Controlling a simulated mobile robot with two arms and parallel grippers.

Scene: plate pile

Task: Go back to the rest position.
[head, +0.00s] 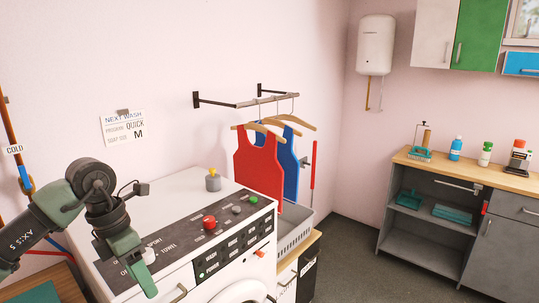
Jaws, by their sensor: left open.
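My left arm comes in from the left edge and bends downward. My left gripper (134,268) hangs at the lower left, in front of the washing machine's (175,205) control panel. It is open, and I see nothing held in it. One green finger shows most clearly; the other is hard to make out. I cannot tell how close the finger is to the panel. My right gripper is not in view.
Red and blue tank tops (258,162) hang from a wall rack (238,104) behind the machine. A grey basket (295,235) stands to its right. A workbench (470,172) with bottles is at the far right. Dark floor (345,260) lies clear between them.

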